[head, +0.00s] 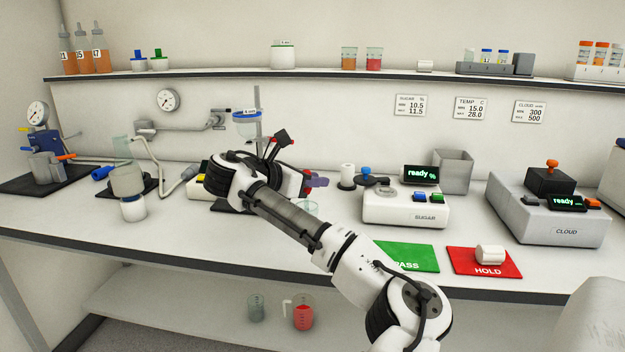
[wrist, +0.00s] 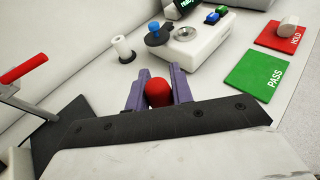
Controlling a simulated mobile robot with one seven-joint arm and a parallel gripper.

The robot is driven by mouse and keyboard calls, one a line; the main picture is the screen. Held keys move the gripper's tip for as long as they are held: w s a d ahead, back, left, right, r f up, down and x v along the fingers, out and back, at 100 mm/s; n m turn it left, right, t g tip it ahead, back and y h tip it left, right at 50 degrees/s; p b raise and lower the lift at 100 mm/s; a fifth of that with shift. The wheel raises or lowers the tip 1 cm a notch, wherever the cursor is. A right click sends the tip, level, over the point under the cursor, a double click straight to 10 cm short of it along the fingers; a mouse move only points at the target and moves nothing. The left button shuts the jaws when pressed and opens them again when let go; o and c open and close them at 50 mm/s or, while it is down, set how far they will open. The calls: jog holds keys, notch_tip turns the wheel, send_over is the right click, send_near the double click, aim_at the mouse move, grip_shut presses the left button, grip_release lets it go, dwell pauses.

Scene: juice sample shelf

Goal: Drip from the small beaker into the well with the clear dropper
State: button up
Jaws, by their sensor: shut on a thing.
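My gripper (head: 317,181) is over the bench, its purple fingers shut on a red rounded bulb (wrist: 158,93). In the wrist view the bulb sits between the fingers; whatever is below it is hidden, so I cannot confirm a clear dropper. A small clear glass vessel (head: 307,208), possibly the small beaker, stands below my gripper, partly behind my arm. The round well (head: 386,192) is on top of the white SUGAR meter, to the right of my gripper; it also shows in the wrist view (wrist: 185,34). The meter's display reads "ready %".
A white spool-like cylinder (head: 347,175) and a blue-knobbed black piece (head: 367,176) stand by the meter. The green PASS mat (head: 415,254) is bare; the red HOLD mat (head: 478,268) bears a white cylinder. A stand with a funnel (head: 247,126) is behind my wrist.

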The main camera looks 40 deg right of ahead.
dwell(0.3)
notch_tip(320, 180, up, 10)
jog(key=p, duration=0.8)
jog(key=shift+p, duration=0.35)
